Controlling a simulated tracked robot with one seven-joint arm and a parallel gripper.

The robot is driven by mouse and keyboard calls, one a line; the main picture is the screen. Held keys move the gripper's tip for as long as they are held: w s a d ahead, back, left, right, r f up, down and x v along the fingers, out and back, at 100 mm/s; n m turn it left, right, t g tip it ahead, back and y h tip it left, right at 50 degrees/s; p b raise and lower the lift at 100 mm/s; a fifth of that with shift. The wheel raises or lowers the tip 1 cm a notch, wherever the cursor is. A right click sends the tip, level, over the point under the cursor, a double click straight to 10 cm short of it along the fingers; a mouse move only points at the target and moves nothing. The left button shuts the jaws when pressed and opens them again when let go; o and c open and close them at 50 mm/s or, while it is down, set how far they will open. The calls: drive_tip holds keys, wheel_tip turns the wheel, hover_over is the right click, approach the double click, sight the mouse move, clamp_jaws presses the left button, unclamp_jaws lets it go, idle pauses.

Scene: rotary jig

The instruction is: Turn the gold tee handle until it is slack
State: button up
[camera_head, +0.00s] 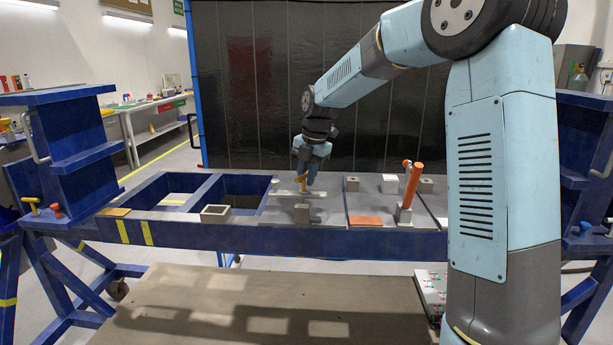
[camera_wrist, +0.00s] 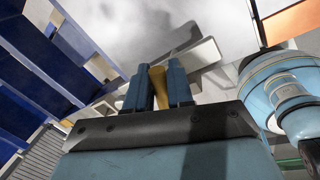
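The gold tee handle (camera_head: 301,182) stands over the middle of the blue bench, above a pale flat bar (camera_head: 318,194). My gripper (camera_head: 309,178) reaches down to it from above. In the wrist view, the gold handle (camera_wrist: 158,86) fills the gap between the two blue fingers (camera_wrist: 158,92), with a finger against each side, so my gripper looks shut on it. The pale bar (camera_wrist: 205,52) shows beyond the fingertips. The handle's lower end and its joint with the bar are hidden.
An orange lever (camera_head: 413,184) stands upright to the right, with several grey blocks around. An orange plate (camera_head: 365,221) lies near the front edge. A hollow grey block (camera_head: 215,214) and open bays are to the left.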

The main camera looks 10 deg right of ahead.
drive_tip(key=shift+o, duration=1.4)
wheel_tip(320, 180, up, 13)
drive_tip(key=s+d, duration=0.1)
drive_tip(key=d, duration=0.1)
drive_tip(key=shift+s+r, duration=0.2)
drive_tip(key=shift+s, duration=0.05)
drive_tip(key=shift+d, duration=0.1)
